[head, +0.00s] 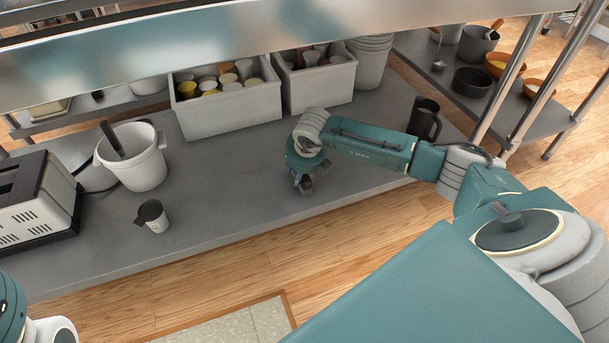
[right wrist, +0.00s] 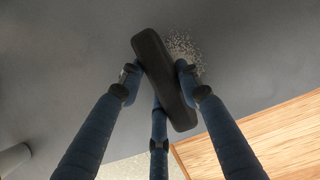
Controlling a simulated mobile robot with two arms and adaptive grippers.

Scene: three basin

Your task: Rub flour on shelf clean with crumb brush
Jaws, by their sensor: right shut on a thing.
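The crumb brush (right wrist: 152,58) is a long dark block with rounded ends, slanted between the fingers of my right gripper (right wrist: 160,82) in the right wrist view. The gripper is shut on it. A patch of pale, speckled flour (right wrist: 186,48) lies on the grey shelf (right wrist: 60,50), just right of the brush; the brush may cover part of it. In the head view my right gripper (head: 304,184) points down over the middle of the shelf (head: 235,200). Brush and flour cannot be made out there. Whether the brush touches the shelf is unclear. My left gripper is out of view.
White bins of jars (head: 230,107) (head: 318,88) stand behind my right gripper. A black mug (head: 423,120) is to its right. A white bucket (head: 135,160), a small lidded cup (head: 152,216) and a toaster (head: 35,200) are left. A metal shelf (head: 220,35) overhangs the back.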

